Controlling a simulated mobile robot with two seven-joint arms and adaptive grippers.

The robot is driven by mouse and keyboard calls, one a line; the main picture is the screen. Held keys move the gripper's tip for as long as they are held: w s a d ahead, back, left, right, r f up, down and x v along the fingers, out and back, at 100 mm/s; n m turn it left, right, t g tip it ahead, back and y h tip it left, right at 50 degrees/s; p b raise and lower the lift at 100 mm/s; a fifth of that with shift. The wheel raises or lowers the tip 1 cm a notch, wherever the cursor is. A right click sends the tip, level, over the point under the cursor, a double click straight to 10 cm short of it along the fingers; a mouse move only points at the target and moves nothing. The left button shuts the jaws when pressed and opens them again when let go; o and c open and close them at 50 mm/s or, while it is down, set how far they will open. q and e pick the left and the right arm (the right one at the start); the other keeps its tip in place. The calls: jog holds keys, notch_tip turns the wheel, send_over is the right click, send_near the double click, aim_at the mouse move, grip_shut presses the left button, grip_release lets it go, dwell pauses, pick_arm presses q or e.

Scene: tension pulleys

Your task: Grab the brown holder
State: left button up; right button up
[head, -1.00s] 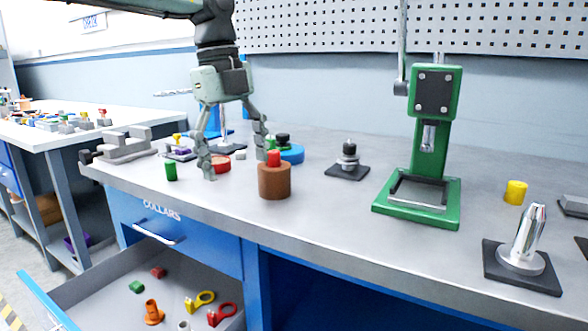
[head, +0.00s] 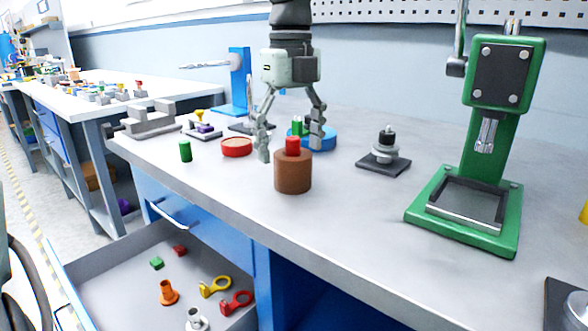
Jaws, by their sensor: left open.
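The brown holder (head: 293,174) is a brown cylinder standing upright on the grey workbench (head: 345,205), near its front edge. A red cylinder (head: 292,146) stands up from its top. My left gripper (head: 290,154) points down with its fingers spread. Its left finger shows just left of the holder and its right finger above and to the right. They appear at or behind the holder; the exact depth is hard to tell. The gripper holds nothing. My right gripper is not in view.
A red round holder (head: 236,147) and a green cylinder (head: 185,151) stand left. A blue round holder (head: 322,139) is behind. A green press (head: 485,150) stands right. Below, an open drawer (head: 120,270) holds several coloured parts. Bare bench lies right of the brown holder.

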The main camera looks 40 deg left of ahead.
aim_at(293, 164)
pick_arm(q)
notch_tip(293, 164, down, 4)
jog(key=shift+w+d, duration=0.1)
jog(key=shift+d, duration=0.05)
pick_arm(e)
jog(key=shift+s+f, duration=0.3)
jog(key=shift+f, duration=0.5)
pick_arm(q)
jog(key=c, duration=1.4)
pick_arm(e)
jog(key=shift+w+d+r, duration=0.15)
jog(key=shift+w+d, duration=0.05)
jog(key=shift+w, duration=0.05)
